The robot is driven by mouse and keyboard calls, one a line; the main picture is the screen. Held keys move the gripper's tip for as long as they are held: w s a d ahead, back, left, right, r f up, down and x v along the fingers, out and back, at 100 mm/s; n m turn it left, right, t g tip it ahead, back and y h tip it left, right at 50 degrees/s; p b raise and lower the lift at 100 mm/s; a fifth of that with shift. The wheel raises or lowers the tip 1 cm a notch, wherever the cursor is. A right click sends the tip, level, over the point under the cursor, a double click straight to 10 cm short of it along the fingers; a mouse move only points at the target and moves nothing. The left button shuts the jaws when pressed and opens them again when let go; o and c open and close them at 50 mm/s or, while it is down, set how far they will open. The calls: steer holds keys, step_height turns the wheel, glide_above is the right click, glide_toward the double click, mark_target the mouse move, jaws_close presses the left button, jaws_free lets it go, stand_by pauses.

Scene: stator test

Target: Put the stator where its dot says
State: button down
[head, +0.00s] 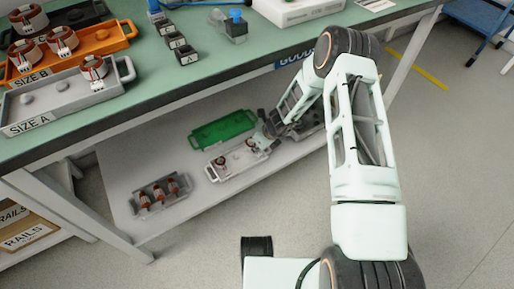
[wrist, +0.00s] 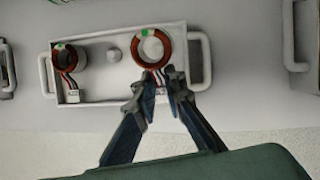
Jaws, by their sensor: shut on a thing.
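My gripper (wrist: 158,88) is shut on a copper-wound stator (wrist: 152,48) with a green dot on its rim. The held stator is over the right end of a light grey tray (wrist: 112,90); I cannot tell whether it rests on it. A second stator (wrist: 66,60), also green-dotted, stands in the tray's left end, with a bare peg (wrist: 113,54) between the two. In the head view, the tray (head: 238,172) is on the lower shelf, and my gripper (head: 268,128) is at its right end, partly hiding what it holds.
A green tray (head: 222,130) lies behind the light grey tray. A grey tray (head: 150,207) with several stators is to its left. A grey tray (wrist: 290,62) is close on the right. On the bench above are SIZE A (head: 60,112) and SIZE B (head: 110,47) trays holding stators.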

steer(key=shift+f, duration=0.2)
steer(key=shift+f, duration=0.9)
steer(key=shift+f, duration=0.2)
